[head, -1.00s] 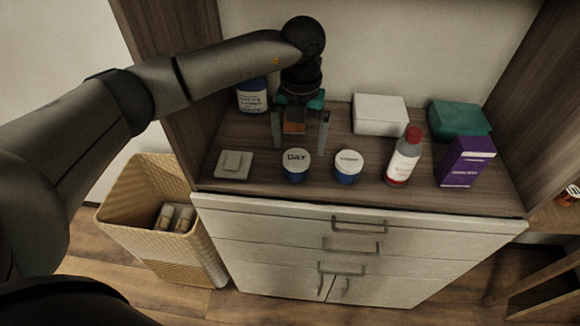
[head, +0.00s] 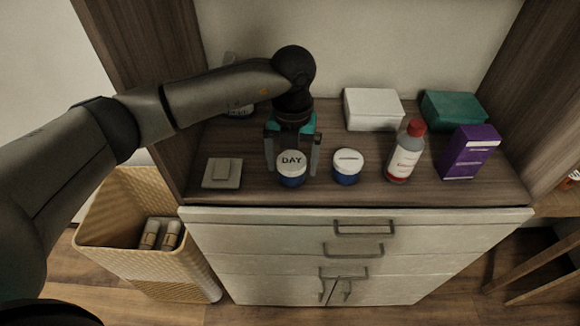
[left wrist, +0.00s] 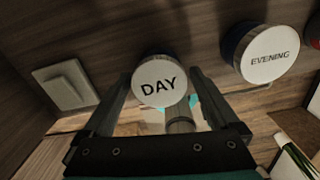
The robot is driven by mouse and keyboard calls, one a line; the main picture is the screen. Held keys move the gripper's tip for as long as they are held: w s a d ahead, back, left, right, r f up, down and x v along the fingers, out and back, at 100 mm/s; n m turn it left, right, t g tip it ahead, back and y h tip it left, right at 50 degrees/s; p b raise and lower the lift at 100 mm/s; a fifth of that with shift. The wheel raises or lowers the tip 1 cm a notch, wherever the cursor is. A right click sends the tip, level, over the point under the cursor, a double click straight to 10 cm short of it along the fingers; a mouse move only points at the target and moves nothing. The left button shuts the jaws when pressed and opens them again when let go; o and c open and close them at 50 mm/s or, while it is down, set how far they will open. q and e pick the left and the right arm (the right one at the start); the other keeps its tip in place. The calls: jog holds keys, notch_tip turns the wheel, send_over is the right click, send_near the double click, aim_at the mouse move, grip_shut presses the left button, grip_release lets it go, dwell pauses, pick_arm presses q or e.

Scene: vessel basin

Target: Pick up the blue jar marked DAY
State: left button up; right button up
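The blue jar marked DAY (head: 291,170), with a white lid, stands upright on the wooden top near its front edge. It also shows in the left wrist view (left wrist: 160,82), its lid lettering readable between the fingers. My left gripper (head: 292,170) is open, pointing down, with a finger on either side of the jar. Its fingers also show in the left wrist view (left wrist: 160,100). I cannot tell whether either finger touches the jar. My right gripper is not in view.
A similar jar marked EVENING (head: 346,166) stands just right. Further right are a red-capped bottle (head: 405,152), a purple box (head: 468,152), a white box (head: 373,109) and a green box (head: 452,110). A pale square switch-like block (head: 222,173) lies left. A wicker basket (head: 120,250) stands below left.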

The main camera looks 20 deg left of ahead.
pick_arm(q)
jog(key=c, duration=1.2)
